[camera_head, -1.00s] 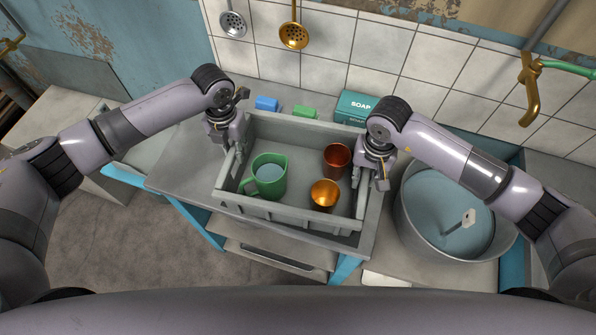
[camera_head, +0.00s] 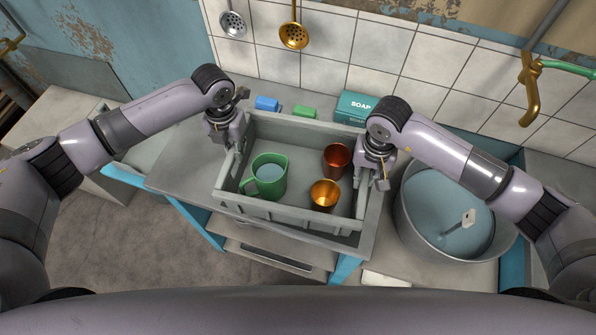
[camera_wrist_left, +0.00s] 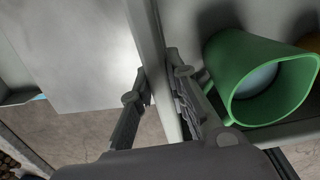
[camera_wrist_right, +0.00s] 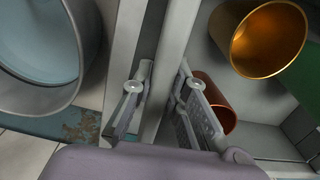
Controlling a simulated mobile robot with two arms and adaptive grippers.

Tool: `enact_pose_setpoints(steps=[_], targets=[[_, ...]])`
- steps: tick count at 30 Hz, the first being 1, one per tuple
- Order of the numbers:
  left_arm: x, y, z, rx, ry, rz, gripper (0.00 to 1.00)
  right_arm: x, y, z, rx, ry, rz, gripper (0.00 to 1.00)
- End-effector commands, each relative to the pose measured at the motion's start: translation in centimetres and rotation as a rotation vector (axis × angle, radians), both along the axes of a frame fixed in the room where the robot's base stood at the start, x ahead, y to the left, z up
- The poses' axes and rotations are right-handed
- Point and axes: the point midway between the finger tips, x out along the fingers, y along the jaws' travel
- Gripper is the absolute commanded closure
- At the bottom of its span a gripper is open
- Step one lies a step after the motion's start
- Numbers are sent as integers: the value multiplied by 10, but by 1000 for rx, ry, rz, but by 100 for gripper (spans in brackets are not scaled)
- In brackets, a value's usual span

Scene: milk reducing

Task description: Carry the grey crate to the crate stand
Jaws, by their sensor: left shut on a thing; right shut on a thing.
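The grey crate (camera_head: 290,211) is in the middle of the head view, over the grey worktop. A green mug (camera_head: 268,178) with pale liquid, a copper-red cup (camera_head: 336,160) and a golden-orange cup (camera_head: 325,195) stand upright in it. My left gripper (camera_head: 234,166) is shut on the crate's left wall, which also shows in the left wrist view (camera_wrist_left: 160,70). My right gripper (camera_head: 368,178) is shut on the right wall, with one finger on each side, as in the right wrist view (camera_wrist_right: 165,75). Whether the crate's bottom touches the worktop is hidden. I cannot make out the crate stand.
A teal soap box (camera_head: 355,106), a blue block (camera_head: 266,103) and a green block (camera_head: 304,112) are behind the crate. A large metal tub of water (camera_head: 425,225) stands close to the right. Tiled wall (camera_head: 350,55) closes the back. Bare worktop (camera_head: 176,172) lies to the left.

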Motion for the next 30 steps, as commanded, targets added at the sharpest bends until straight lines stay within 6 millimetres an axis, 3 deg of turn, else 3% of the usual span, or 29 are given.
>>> enact_pose_setpoints(steps=[8, 24, 30], targets=[[1, 0, 6, 0, -3, 1, 100, 1, 0, 6, 1, -2, -1, 100], [1, 1, 47, 1, -2, 1, 100, 1, 0, 47, 0, -2, -1, 100], [1, 1, 52, 1, -2, 1, 100, 1, 0, 52, 0, -2, -1, 100]])
